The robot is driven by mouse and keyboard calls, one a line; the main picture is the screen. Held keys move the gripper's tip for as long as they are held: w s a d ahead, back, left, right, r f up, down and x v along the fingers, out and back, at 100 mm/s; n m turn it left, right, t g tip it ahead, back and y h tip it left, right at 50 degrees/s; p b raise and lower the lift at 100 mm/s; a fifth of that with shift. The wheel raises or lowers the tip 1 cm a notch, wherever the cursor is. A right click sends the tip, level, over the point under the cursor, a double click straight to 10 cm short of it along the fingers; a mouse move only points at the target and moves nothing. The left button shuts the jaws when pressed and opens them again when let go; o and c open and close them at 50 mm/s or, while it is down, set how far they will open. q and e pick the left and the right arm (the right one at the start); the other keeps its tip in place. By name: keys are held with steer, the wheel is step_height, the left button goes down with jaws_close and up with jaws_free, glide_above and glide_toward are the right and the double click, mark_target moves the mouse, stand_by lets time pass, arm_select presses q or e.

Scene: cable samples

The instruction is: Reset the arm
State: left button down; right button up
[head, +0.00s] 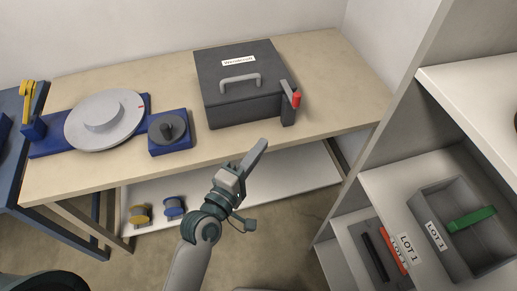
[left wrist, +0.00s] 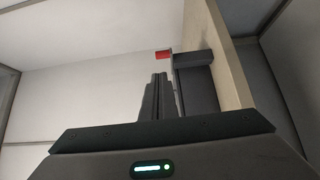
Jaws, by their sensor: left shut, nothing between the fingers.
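My left gripper (head: 256,154) is shut and empty. It is held in front of the workbench's front edge, below the dark grey lidded box, and looks apart from it. In the left wrist view its closed fingers (left wrist: 158,90) point away from the camera, with the box's red-tipped lever (left wrist: 164,55) just beyond them. My right gripper is in neither view.
The wooden workbench (head: 335,85) carries the dark box (head: 215,95) with a grey handle, a grey round disc (head: 95,135) and a blue block with a black knob (head: 170,148). Two spools lie on the shelf below. At right, shelves hold a grey LOT 1 bin (head: 428,196).

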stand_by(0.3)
arm_select(q)
step_height(320, 180, down, 25)
steer(key=s+a+m+g+y, duration=0.2)
steer(key=m+g+y, duration=0.1)
steer(key=m+g, duration=0.1)
steer(key=s+a+f+m+g, duration=0.1)
steer(key=s+a+f, duration=0.15)
steer(key=f, duration=0.35)
steer(key=s+a+f+m+g+y, duration=0.1)
steer(key=s+f+g, duration=0.1)
steer(key=s+f, duration=0.3)
steer(key=s+a+f+m+g, duration=0.1)
steer(key=s+f, duration=0.1)
steer(key=f, duration=0.6)
steer(key=s+a+f+m+g+y, duration=0.1)
steer(key=s+a+f, duration=0.4)
steer(key=s, duration=0.5)
steer(key=s+a+f+m+g+y, duration=0.1)
steer(key=s+a+f+m+g, duration=0.2)
steer(key=s+f, duration=0.5)
steer(key=s+a+f+m+g+y, duration=0.1)
steer(key=s+a+f+m+g, duration=0.2)
steer(key=s+a+f, duration=0.4)
steer(key=s+m+b, duration=0.1)
steer(key=s, duration=0.6)
steer(key=shift+s+f+y, duration=0.25)
steer(key=shift+f+y, duration=0.05)
steer(key=shift+y, duration=0.1)
